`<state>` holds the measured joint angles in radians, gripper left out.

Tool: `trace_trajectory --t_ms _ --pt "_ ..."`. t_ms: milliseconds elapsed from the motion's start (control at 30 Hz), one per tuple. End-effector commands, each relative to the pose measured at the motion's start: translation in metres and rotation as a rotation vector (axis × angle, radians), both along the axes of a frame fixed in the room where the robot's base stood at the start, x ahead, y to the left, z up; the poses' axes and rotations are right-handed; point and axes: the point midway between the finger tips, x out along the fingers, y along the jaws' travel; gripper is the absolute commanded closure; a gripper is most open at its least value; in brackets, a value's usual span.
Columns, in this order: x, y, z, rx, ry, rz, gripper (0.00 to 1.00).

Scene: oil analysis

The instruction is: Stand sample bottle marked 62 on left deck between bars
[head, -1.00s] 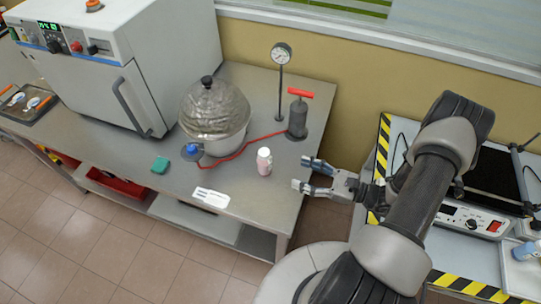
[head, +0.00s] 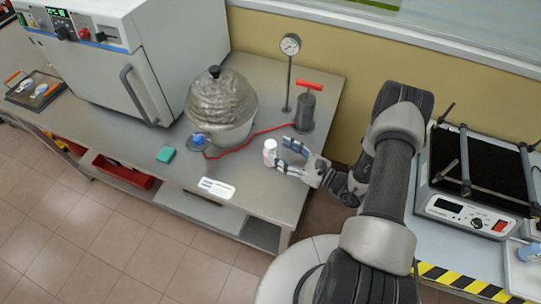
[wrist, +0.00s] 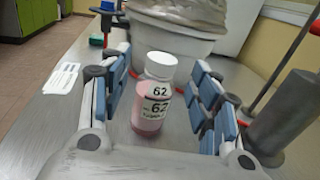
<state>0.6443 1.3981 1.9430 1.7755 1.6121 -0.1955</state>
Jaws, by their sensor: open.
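The sample bottle marked 62 (wrist: 152,95) stands upright on the steel bench. It is clear with pink liquid, a white cap and a label reading 62; it also shows in the head view (head: 270,152). My gripper (head: 281,154) is open, with its blue-padded fingers on either side of the bottle. In the wrist view the gripper (wrist: 165,95) shows a gap between the bottle and the right finger; the left finger is closer. The shaker deck (head: 470,165) with dark mat and grey bars stands on the right-hand table.
A foil-covered bowl (head: 222,105), a hand pump (head: 305,110) with red hose and a gauge on a stand (head: 290,60) are close behind the bottle. A white label card (head: 216,188) and green sponge (head: 165,154) lie on the bench. An oven (head: 110,60) stands left.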

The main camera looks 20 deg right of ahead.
Motion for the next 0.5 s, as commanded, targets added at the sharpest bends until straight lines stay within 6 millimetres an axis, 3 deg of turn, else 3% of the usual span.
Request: trace_trajectory --t_ms 333,500 --pt "0.034 0.029 0.0 -0.001 -0.001 0.004 0.43" --pt "0.04 0.034 0.001 0.0 0.0 0.001 0.43"
